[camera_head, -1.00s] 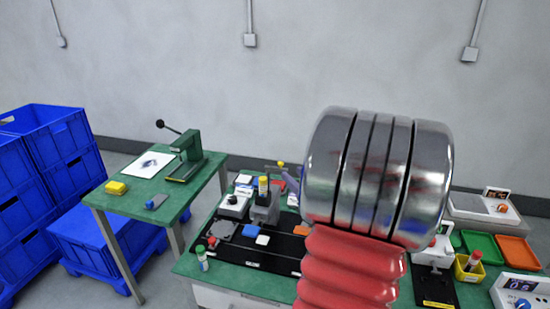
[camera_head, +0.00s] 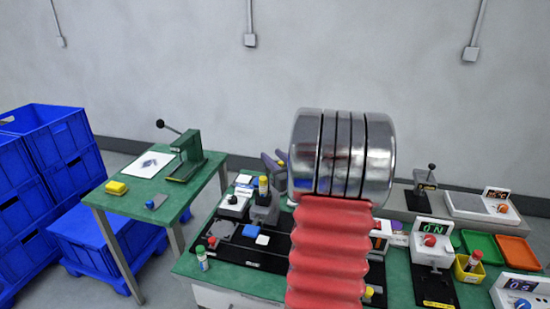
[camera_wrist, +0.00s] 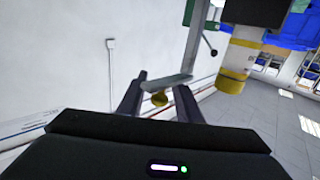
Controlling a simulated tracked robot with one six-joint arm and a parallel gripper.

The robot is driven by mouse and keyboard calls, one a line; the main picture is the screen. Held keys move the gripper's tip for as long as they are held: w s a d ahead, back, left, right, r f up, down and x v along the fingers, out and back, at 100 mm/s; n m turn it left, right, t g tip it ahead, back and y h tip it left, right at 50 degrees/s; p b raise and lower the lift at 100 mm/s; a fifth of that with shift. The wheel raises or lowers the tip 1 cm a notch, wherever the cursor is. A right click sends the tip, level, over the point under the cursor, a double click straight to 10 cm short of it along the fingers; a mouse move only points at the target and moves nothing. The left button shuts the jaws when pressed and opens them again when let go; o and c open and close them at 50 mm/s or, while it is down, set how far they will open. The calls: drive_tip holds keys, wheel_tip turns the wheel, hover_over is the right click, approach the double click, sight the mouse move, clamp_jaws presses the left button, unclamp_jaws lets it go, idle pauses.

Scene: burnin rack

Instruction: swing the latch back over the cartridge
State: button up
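The cartridge (camera_head: 263,186) stands upright in a grey holder (camera_head: 264,210) on the bench; its yellow-ended body also shows in the wrist view (camera_wrist: 243,56), which is upside down. My gripper (camera_wrist: 160,97) is open, with one finger on each side of the knob; I see no clear contact. In the head view my gripper (camera_head: 274,162) is just behind and right of the cartridge, hiding the latch.
My arm covers the bench middle. A green press (camera_head: 187,155) stands on the left table. Blue crates (camera_head: 65,145) are far left.

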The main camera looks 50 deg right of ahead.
drive_tip(key=shift+c, duration=0.5)
clamp_jaws()
drive_tip(key=shift+w+d, duration=0.1)
drive_tip(key=shift+w, duration=0.05)
drive_tip(key=shift+s+m+h, duration=0.2)
drive_tip(key=shift+m+h, duration=0.2)
drive_tip(key=shift+h, duration=0.1)
drive_tip(key=shift+s+a+m+g+h, duration=0.35)
drive_tip(key=shift+m+g+h, duration=1.4)
drive_tip(key=shift+g, duration=0.6)
drive_tip(key=shift+s+a+m+g+h, duration=0.35)
drive_tip(key=shift+m+g+h, duration=1.25)
drive_tip(key=shift+m+g, duration=0.55)
drive_tip(key=shift+s+a+m+g+h, duration=0.35)
drive_tip(key=shift+m+g+h, duration=1.35)
drive_tip(key=shift+g, duration=0.8)
drive_tip(key=shift+s+a+m+g+y, duration=0.1)
drive_tip(key=shift+a+m+g+y, duration=0.15)
drive_tip(key=shift+m+g, duration=1)
drive_tip(key=shift+s+a+m+g+y, duration=0.15)
drive_tip(key=shift+m+g, duration=0.55)
drive_tip(key=shift+g, duration=1.05)
drive_tip(key=shift+w+a+m+g+y, duration=0.15)
drive_tip(key=shift+a+m+g, duration=0.15)
drive_tip(key=shift+m+g, duration=0.95)
drive_tip(key=shift+s+g, duration=0.1)
drive_tip(key=shift+g, duration=0.35)
